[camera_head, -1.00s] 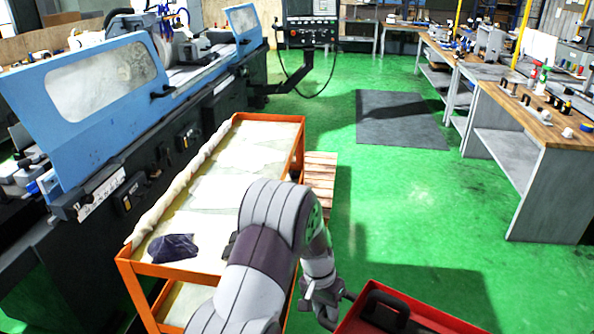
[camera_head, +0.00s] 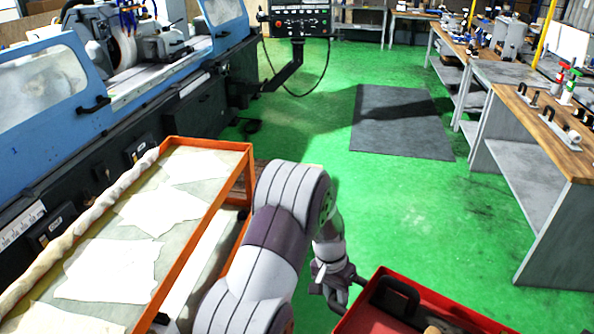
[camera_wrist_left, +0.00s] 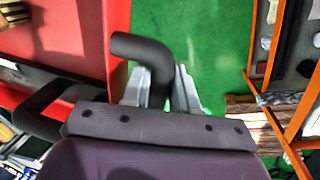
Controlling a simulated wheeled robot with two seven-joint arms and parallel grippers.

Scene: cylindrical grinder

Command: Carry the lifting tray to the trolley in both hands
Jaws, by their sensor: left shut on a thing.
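The red lifting tray (camera_head: 455,313) is at the bottom right of the head view, partly cut off by the frame. It has black handles and something brownish inside. My left gripper (camera_head: 340,284) is at the tray's left side. In the left wrist view, a black bent bar (camera_wrist_left: 150,55) beside the red tray (camera_wrist_left: 75,35) runs between the fingers, and the gripper is shut on this handle. The orange-framed trolley (camera_head: 210,143) stands to the left of my left arm, apart from the tray. My right gripper is out of view.
White sheets (camera_head: 115,271) and a rolled cloth (camera_head: 75,232) lie on the trolley's top. A blue grinding machine (camera_head: 40,80) stands behind it at left. Workbenches (camera_head: 555,130) line the right. Green floor with a dark mat (camera_head: 402,122) is free between them.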

